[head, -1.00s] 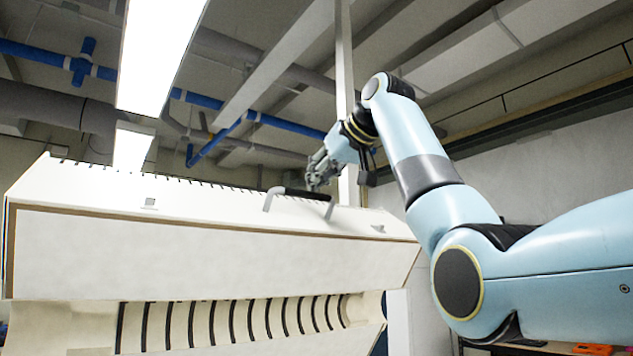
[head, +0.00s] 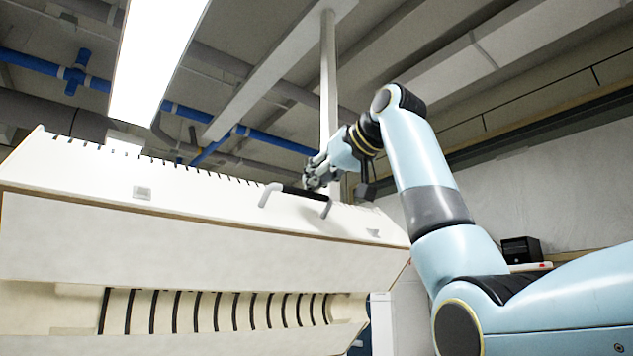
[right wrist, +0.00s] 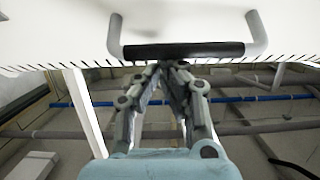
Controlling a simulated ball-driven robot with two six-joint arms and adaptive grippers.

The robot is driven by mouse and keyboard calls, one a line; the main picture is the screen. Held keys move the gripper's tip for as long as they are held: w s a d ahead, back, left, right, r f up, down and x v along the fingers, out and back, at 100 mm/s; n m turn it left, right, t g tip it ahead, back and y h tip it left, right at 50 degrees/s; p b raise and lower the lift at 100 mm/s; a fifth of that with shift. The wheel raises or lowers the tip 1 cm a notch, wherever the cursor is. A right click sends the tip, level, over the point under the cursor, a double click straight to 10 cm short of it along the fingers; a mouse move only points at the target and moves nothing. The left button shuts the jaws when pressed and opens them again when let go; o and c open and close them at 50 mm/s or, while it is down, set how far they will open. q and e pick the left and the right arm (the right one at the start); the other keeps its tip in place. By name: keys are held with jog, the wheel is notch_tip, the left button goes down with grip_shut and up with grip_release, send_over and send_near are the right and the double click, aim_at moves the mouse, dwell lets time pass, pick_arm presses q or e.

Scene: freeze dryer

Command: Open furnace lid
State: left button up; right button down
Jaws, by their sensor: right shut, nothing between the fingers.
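The furnace lid (head: 200,235) is a long white cover, raised, with an opening below it in the head view. Its handle (head: 305,192), a dark bar on two pale posts, stands on the lid's upper face. The handle (right wrist: 185,50) also shows in the right wrist view, across the top. My right gripper (head: 312,184) is at the right part of the handle in the head view. In the right wrist view the fingertips (right wrist: 173,66) are together right at the bar's edge, with nothing between them. I cannot tell whether they touch it. My left gripper is not in view.
Under the lid, the curved furnace chamber (head: 215,312) shows dark ribs. A white post (head: 328,90) rises behind the handle. A black box (head: 521,250) stands at the right. Blue pipes (head: 75,75) and a lamp (head: 165,60) are overhead.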

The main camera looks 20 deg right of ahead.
pick_arm(q)
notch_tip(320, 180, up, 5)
jog(key=p, duration=0.5)
pick_arm(e)
notch_tip(320, 180, up, 4)
jog(key=shift+a+f+b, duration=0.1)
jog(key=shift+f+b, duration=0.15)
jog(key=shift+b, duration=1)
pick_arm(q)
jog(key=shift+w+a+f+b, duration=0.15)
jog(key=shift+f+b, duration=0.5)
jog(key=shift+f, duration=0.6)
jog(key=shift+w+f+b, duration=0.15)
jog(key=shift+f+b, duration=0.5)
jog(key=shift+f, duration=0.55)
pick_arm(e)
jog(key=v, duration=0.7)
jog(key=shift+s+d+r, duration=0.2)
jog(key=shift+d, duration=0.05)
